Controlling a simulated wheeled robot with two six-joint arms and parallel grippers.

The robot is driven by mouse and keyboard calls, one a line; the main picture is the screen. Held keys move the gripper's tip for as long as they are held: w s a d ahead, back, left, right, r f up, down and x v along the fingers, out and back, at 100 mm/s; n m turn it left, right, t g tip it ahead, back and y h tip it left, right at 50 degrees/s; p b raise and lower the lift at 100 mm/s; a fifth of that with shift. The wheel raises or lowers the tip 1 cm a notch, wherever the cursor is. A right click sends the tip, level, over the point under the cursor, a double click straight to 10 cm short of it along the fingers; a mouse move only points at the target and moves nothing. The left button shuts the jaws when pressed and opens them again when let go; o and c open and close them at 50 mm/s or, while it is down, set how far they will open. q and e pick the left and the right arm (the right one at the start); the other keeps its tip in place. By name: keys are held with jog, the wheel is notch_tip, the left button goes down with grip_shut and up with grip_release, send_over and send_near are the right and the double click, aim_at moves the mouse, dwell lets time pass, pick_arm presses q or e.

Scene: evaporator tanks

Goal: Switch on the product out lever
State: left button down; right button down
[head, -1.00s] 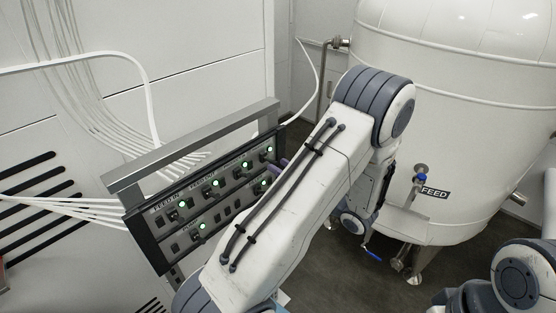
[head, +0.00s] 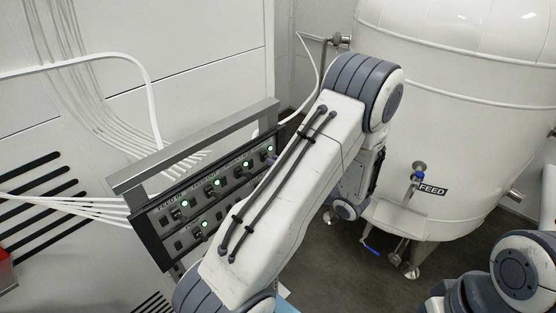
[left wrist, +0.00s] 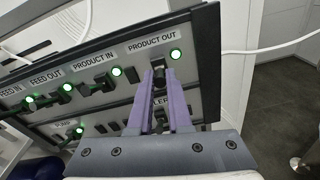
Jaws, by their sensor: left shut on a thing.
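The control panel (head: 165,250) has a row of dark levers, each with a lit green lamp. In the left wrist view, the PRODUCT OUT label (left wrist: 151,44) is at the upper right of the panel, with its lit green lamp (left wrist: 176,54) to the right. My left gripper (left wrist: 159,78) has its purple fingers closed around the dark product out lever (left wrist: 158,66), which is mostly hidden between them. In the head view, a purple fingertip of my left gripper (head: 270,160) shows at the panel's right end; my forearm hides the rest. My right gripper is out of view.
A grey metal bar (head: 195,148) runs above the panel, with white cables behind it. A large white tank (head: 450,120) labelled FEED stands to the right. Below the product out lever is another switch row with a PUMP label (left wrist: 60,124).

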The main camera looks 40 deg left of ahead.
pick_arm(q)
jog(key=r+h+p, duration=0.2)
jog(key=h+p, duration=0.1)
jog(key=shift+a+p, duration=0.2)
jog(key=shift+p, duration=0.1)
jog(key=shift+h+p, duration=0.3)
jog(key=shift+h, duration=0.2)
jog(key=shift+f, duration=0.1)
jog(key=c, duration=0.8)
grip_release()
jog(key=shift+c, duration=0.2)
